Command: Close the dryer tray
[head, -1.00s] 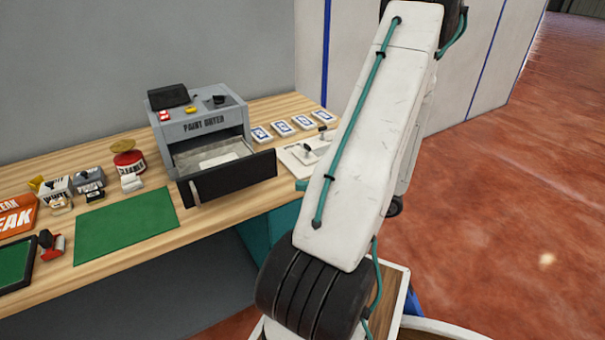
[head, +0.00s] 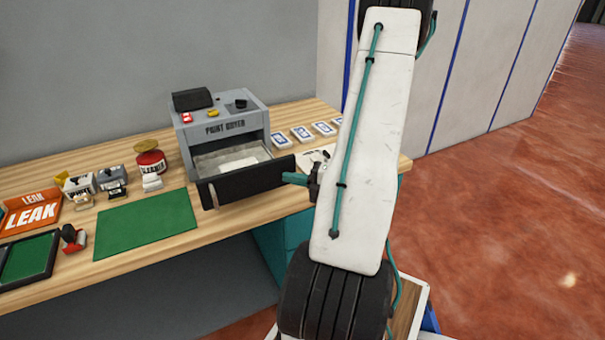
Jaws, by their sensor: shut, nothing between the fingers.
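The grey paint dryer (head: 225,128) stands on the wooden bench with its tray pulled out at the front. The tray has a black front panel (head: 250,184) and a pale inside, where a white flat piece (head: 240,165) lies. My gripper (head: 292,178) is at the right end of the black panel, its teal fingers pointing left. It is shut and empty. I cannot tell whether the fingertips touch the panel. My arm hides part of the bench to the right.
Several blue-and-white cards (head: 302,134) lie right of the dryer. The bench's front edge runs below the tray.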

